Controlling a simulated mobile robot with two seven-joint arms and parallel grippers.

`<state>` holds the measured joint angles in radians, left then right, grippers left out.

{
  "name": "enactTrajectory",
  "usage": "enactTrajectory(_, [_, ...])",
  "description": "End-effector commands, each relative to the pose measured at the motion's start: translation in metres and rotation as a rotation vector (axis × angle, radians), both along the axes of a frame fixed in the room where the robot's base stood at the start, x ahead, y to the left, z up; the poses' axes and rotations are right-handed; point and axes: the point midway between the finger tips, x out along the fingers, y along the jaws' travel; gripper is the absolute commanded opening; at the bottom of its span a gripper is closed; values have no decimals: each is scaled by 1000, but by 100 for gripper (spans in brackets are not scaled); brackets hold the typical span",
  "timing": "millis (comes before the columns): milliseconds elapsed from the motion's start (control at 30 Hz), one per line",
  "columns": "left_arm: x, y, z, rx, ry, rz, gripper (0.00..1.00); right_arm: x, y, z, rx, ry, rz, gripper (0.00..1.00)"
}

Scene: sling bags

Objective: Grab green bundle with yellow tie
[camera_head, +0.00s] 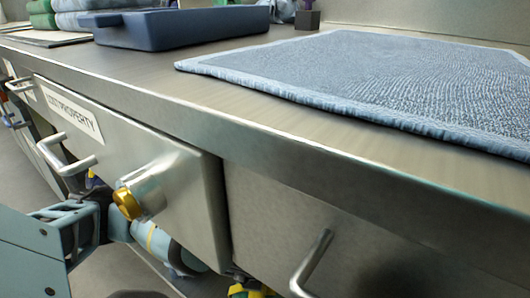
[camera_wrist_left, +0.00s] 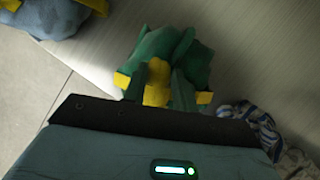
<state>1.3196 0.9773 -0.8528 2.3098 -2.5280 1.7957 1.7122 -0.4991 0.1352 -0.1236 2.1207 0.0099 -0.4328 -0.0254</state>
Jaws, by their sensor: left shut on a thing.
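The green bundle with its yellow tie (camera_wrist_left: 152,47) is in the left wrist view, at the upper middle, over a pale grainy surface. My left gripper (camera_wrist_left: 158,76) is shut on it, with the yellow tie between the fingers. The bundle's lower side is hidden by the fingers and gripper body. In the head view, part of my left arm (camera_head: 30,250) comes in at the lower left, and I cannot make out its fingertips there. A small green and yellow patch (camera_head: 245,291) shows at the bottom edge. My right gripper is not in view.
A grey-blue bundle with yellow (camera_wrist_left: 50,17) lies at the upper left, and a striped cloth (camera_wrist_left: 262,125) at the right. Above, the steel counter (camera_head: 130,68) holds a blue mat (camera_head: 400,80) and a blue tray (camera_head: 180,28). Drawer handles (camera_head: 312,262) stick out from its front.

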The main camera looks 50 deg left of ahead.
Motion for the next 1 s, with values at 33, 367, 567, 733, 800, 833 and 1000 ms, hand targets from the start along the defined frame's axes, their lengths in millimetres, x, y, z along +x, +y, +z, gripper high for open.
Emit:
enactTrajectory(33, [0,0,0,-1,-1,0,0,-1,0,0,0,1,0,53])
enactTrajectory(367, [0,0,20,-2,-4,-1,0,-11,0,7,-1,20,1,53])
enactTrajectory(567, [0,-1,31,-1,-3,-1,0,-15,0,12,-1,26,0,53])
enactTrajectory(733, [-5,-5,36,-1,0,-3,0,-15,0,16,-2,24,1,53])
enactTrajectory(800, [-9,-9,36,-1,0,-3,0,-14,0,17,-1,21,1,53])
enactTrajectory(833, [-11,-10,36,-1,0,-3,0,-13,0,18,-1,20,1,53])
enactTrajectory(1000, [-26,-23,36,-3,0,-4,0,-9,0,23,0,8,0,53])
